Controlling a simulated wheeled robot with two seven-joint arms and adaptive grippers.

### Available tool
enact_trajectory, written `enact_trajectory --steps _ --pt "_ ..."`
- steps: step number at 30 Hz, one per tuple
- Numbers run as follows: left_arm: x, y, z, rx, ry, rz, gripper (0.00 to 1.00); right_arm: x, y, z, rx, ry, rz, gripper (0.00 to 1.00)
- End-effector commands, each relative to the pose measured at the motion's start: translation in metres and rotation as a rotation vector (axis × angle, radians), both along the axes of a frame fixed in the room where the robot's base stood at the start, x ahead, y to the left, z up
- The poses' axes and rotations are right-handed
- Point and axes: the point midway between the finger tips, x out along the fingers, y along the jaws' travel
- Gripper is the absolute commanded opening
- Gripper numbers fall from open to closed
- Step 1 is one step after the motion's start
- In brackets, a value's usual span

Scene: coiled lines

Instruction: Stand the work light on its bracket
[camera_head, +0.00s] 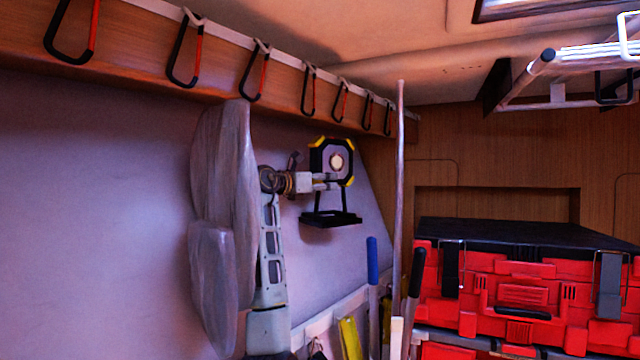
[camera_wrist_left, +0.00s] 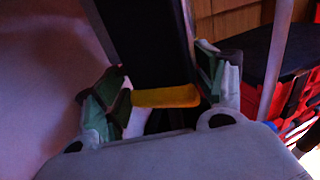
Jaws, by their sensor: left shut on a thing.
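The work light (camera_head: 318,155) is a black, yellow-cornered lamp with a round pale lens, upright in the head view in front of the wall. My left gripper (camera_head: 325,182) is shut on its lower part from the left. In the left wrist view the black body of the light (camera_wrist_left: 150,40) and a yellow corner lie between the two fingers of my left gripper (camera_wrist_left: 160,82). The black bracket (camera_head: 331,219) is a small shelf on the wall directly below the light. Thin black uprights show between light and shelf; I cannot tell whether the light touches the shelf. My right gripper is out of view.
Several carabiners (camera_head: 185,50) hang from the rail above. A pale pole (camera_head: 399,180) stands right of the light. Handled tools, one with a blue handle (camera_head: 372,262), stand below right. Red cases (camera_head: 520,295) are stacked at the right. A grey wrapped bundle (camera_head: 222,200) is left of my arm.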

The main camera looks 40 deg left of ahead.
Motion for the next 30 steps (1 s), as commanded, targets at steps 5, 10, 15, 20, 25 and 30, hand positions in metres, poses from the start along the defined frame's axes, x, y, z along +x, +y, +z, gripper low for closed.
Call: enact_trajectory --steps 5,10,15,20,25,30 --pt "-0.0018 0.0 0.0016 0.001 -0.009 0.001 0.01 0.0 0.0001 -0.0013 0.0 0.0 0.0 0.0" --pt "-0.0019 0.0 -0.0002 0.001 -0.009 0.001 0.01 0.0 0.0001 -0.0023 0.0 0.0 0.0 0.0" --pt "-0.0018 0.0 -0.0021 0.002 -0.008 0.001 0.01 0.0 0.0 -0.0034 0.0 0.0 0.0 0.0" --pt "-0.0018 0.0 -0.0036 0.002 -0.008 0.001 0.01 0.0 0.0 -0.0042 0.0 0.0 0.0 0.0" --pt "-0.0018 0.0 -0.0039 0.002 -0.008 0.001 0.01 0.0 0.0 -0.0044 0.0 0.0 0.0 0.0" --pt "-0.0019 0.0 -0.0038 0.001 -0.008 0.001 0.01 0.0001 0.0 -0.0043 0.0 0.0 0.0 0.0"
